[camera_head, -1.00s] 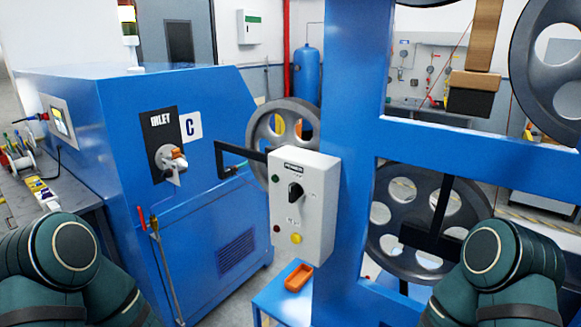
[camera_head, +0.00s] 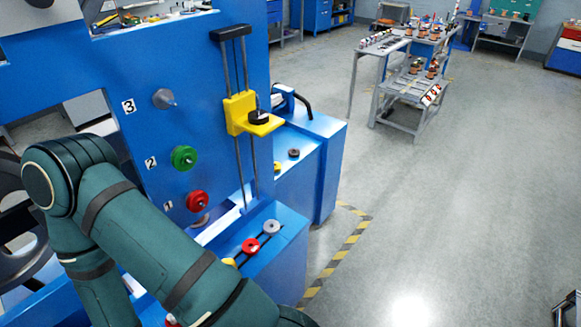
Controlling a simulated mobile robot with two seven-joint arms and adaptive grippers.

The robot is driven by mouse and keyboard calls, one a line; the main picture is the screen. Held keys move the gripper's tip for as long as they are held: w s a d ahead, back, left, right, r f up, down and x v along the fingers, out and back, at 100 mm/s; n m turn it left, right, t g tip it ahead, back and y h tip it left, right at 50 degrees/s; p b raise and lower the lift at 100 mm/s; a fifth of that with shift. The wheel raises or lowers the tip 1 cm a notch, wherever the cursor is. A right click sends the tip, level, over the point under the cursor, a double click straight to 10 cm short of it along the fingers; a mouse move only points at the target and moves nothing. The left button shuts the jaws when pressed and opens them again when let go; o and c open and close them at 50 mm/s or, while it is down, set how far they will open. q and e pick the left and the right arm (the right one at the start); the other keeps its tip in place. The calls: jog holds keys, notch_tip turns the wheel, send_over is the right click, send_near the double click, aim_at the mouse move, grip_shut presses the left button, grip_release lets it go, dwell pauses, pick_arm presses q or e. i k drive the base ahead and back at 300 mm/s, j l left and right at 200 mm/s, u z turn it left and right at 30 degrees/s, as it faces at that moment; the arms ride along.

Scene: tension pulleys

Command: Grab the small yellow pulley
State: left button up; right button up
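A small yellow pulley (camera_head: 230,262) lies on the blue ledge (camera_head: 290,243) at lower middle, partly hidden behind my arm. A red pulley (camera_head: 250,246) and a grey one (camera_head: 271,227) lie beside it in a row. Neither gripper is identifiable in the picture.
A yellow bracket (camera_head: 243,112) with a black disc rides on vertical rods. A bare grey peg (camera_head: 163,98) is by label 3. A grey cart (camera_head: 405,95) stands at the back. Open floor lies to the right. An unclear metal object (camera_head: 566,310) is at the bottom right edge.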

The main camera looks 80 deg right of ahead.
aim_at(277, 165)
jog(key=z, duration=2.5)
jog(key=i+l+z, duration=1)
jog(key=z, duration=0.25)
jog(key=i+u, duration=0.25)
jog(key=i, duration=0.15)
jog(key=i+l+u, duration=0.2)
jog(key=i, duration=0.2)
jog(key=i+l+u, duration=0.25)
jog(key=i, duration=0.15)
jog(key=i+j+u, duration=0.1)
jog(key=i+u, duration=0.25)
jog(key=i+j+u, duration=0.1)
jog(key=u, duration=0.3)
jog(key=i+u, duration=0.35)
jog(key=k+l, duration=0.05)
